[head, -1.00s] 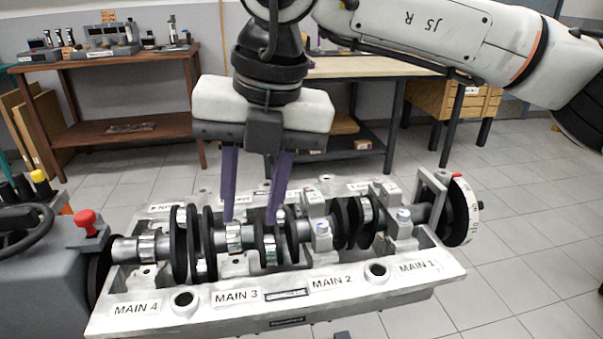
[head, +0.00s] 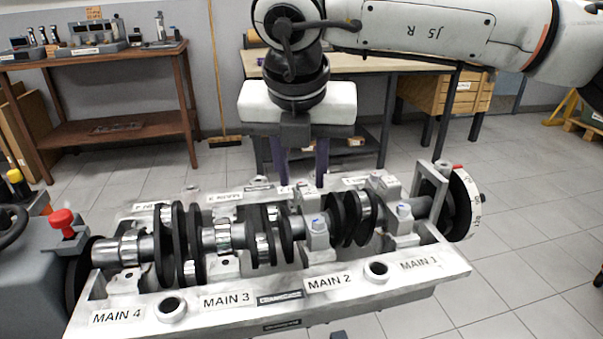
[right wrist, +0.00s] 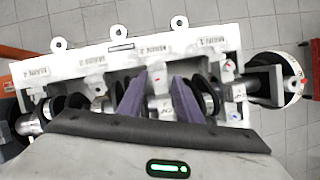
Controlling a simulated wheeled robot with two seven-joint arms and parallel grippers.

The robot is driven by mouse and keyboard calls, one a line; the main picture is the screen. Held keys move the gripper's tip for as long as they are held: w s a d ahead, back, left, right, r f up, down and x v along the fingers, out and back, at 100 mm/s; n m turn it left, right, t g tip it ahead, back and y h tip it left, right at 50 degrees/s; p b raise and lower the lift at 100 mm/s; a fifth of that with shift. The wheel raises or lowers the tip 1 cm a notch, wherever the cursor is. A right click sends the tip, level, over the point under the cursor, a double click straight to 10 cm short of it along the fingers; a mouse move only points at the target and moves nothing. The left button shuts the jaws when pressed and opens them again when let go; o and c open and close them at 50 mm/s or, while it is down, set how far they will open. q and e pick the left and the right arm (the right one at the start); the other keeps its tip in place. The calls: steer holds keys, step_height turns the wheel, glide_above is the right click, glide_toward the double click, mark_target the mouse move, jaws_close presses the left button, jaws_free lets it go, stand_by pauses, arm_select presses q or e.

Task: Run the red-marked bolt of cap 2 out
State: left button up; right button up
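The engine block (head: 215,312) holds the crankshaft (head: 222,237). Cap 2 (head: 318,238) sits on the shaft behind the MAIN 2 label, with a blue-marked bolt (head: 317,221) on its near side. Its far end lies below my right gripper (head: 301,183), where the red-marked bolt is small and hard to make out. My right gripper is open, fingers pointing down, above the far side of cap 2. In the right wrist view, cap 2 (right wrist: 160,104) shows between the spread fingers, with a small red mark (right wrist: 157,72) near their tips. My left gripper is not in view.
Cap 1 (head: 403,225) stands to the right with its own bolts, beside the end wheel (head: 463,205). A red knob (head: 62,220) is at the left end. A bench (head: 360,63) and a brown shelf (head: 120,130) stand behind.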

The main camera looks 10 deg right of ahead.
steer(key=shift+f, duration=0.25)
steer(key=shift+c, duration=0.3)
jaws_close()
steer(key=shift+n, duration=0.3)
